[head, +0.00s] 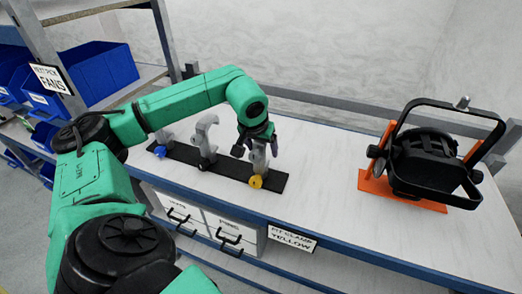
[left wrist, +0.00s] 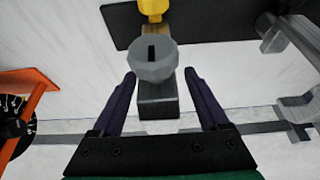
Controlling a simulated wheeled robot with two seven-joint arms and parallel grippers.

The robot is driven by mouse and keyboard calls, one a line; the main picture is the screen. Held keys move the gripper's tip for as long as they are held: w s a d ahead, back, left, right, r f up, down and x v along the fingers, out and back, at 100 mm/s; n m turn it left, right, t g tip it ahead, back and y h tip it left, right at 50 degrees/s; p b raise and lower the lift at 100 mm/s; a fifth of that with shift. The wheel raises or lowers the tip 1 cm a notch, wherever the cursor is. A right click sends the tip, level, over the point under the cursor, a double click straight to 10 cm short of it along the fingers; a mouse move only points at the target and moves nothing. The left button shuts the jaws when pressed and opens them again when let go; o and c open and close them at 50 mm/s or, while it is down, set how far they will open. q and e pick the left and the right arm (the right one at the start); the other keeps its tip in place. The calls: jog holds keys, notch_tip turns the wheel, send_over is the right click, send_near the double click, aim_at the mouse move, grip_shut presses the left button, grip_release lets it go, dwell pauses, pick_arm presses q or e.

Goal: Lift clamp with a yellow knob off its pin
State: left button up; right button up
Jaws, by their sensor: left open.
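The clamp with a yellow knob (head: 255,181) stands upright on the right end of a black strip (head: 217,177) on the bench. Its grey body is partly hidden behind my left gripper (head: 258,142) in the head view. In the left wrist view, the clamp's grey top (left wrist: 154,62) lies between the two fingers of my left gripper (left wrist: 165,88), with a visible gap to each side. The yellow knob (left wrist: 154,8) shows at the top edge there. The left gripper is open. The pin is hidden. My right gripper is not in view.
A clamp with a black knob (head: 205,163) and one with a blue knob (head: 160,151) stand left on the strip. A black lamp (head: 430,163) on an orange stand (head: 410,199) is at the right. Blue bins (head: 100,75) fill the left shelf. The bench between strip and lamp is clear.

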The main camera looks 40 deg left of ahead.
pick_arm(q)
jog(key=shift+w+f, duration=0.1)
grip_shut()
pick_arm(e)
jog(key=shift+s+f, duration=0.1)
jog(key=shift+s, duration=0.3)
pick_arm(q)
notch_tip(320, 180, up, 10)
jog(key=shift+f, duration=0.15)
notch_tip(320, 180, up, 10)
jog(key=p, duration=0.2)
jog(key=shift+r, duration=0.25)
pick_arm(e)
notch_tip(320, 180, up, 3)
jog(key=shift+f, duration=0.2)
pick_arm(q)
jog(key=shift+f+b, duration=4.55)
jog(key=shift+f, duration=3.35)
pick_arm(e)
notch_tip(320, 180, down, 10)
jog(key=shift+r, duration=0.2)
